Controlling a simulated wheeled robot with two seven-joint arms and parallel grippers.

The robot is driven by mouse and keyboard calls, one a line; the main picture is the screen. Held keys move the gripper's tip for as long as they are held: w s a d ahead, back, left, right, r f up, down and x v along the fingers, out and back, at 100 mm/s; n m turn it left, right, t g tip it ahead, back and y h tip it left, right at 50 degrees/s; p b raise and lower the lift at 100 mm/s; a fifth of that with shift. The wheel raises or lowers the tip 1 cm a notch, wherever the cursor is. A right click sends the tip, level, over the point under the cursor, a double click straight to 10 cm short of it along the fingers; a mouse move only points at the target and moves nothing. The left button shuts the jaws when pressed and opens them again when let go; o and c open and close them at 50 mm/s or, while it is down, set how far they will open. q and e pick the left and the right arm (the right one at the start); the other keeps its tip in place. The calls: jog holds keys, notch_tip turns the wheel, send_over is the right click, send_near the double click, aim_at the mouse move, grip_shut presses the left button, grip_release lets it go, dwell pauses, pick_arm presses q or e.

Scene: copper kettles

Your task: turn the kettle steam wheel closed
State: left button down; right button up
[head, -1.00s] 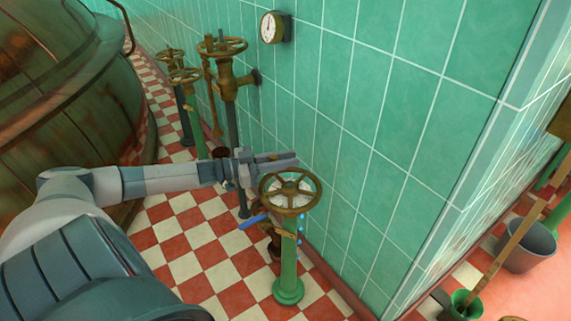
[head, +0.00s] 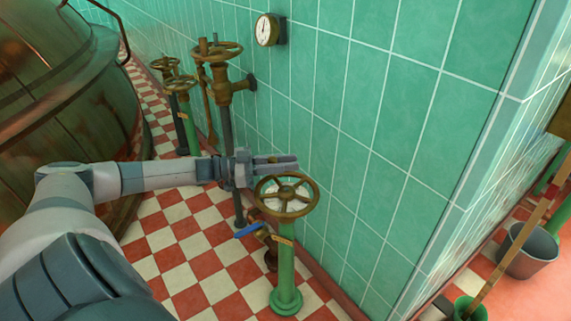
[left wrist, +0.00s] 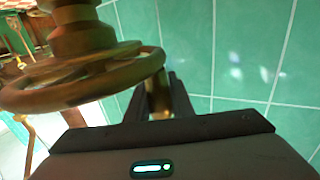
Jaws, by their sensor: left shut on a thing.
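A brass handwheel (head: 287,211) tops the green post (head: 286,265) in the middle of the head view. My left gripper (head: 277,162) is just beyond the wheel's far edge, against the green wall tiles. In the left wrist view a brass wheel (left wrist: 70,92) with a thick hub (left wrist: 80,38) fills the left side. There my left gripper (left wrist: 163,95) is shut on a brass part at the wheel's rim, with dark fingers either side. In the head view, the exact contact is hard to see. My right gripper is not in view.
More brass wheels (head: 217,51) on posts stand farther back along the wall, below a gauge (head: 268,30). A blue lever (head: 247,230) sits beside the green post. A large copper kettle (head: 60,80) stands at left; a bucket (head: 528,251) is at right.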

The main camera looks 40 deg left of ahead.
pick_arm(q)
jog(key=shift+w+r, duration=0.1)
jog(key=c, duration=2)
grip_release()
jog(key=o, duration=0.4)
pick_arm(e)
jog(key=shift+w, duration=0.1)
pick_arm(q)
jog(key=shift+o, duration=0.2)
